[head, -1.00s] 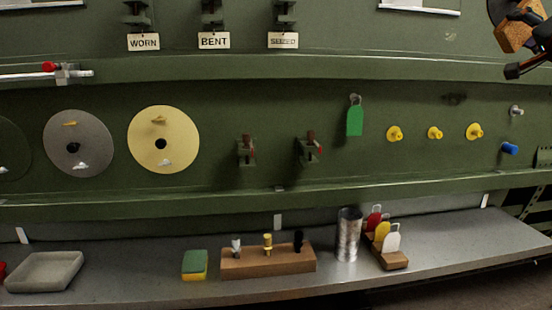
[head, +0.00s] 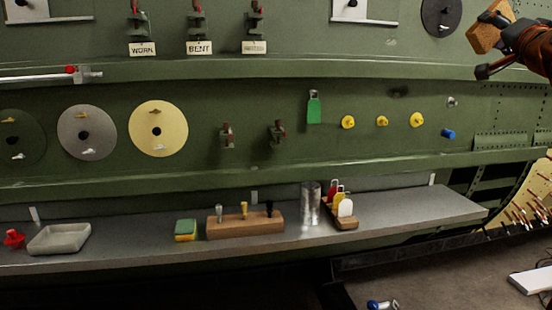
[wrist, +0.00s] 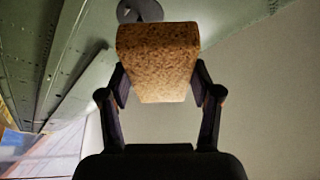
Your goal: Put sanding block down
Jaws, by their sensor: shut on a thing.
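The sanding block is a brown, cork-like block (wrist: 158,60). In the wrist view it sits between the two dark fingers of my gripper (wrist: 160,88), which is shut on it. In the head view the block (head: 488,30) shows at the top right, tilted, with my gripper (head: 505,45) beside it. The block is held in the air, apart from the wall and well above the grey shelf (head: 400,205). Part of the gripper is cut off by the right edge of the head view.
The shelf holds a grey tray (head: 60,238), a green and yellow sponge (head: 186,230), a wooden holder (head: 245,225), a metal cup (head: 310,204) and a tag rack (head: 345,222). Its right end is bare. Discs, clamps and yellow knobs hang on the green wall. A white board (head: 535,280) lies lower right.

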